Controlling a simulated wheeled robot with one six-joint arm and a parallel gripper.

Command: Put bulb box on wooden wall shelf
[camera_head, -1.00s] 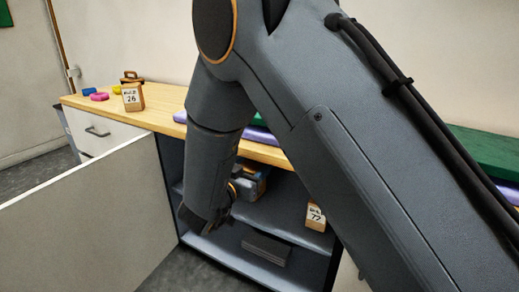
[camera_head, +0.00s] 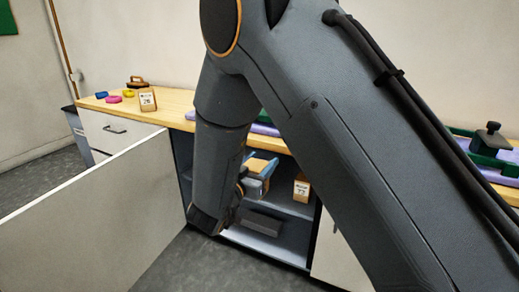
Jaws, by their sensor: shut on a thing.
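My gripper (camera_head: 261,168), with blue fingers, is partly hidden behind my forearm, in front of the open cabinet under the counter. It appears shut on a small tan box (camera_head: 257,165), of which only a part shows between the fingers. I cannot read a label on it, so I cannot tell for sure that it is the bulb box. Another tan box, labelled 77 (camera_head: 301,189), stands upright on the cabinet's upper shelf, right of my gripper. I cannot make out a wooden wall shelf in this view.
The grey cabinet shelf (camera_head: 280,240) holds a dark flat block (camera_head: 262,222). An open white door (camera_head: 95,225) juts out at left.

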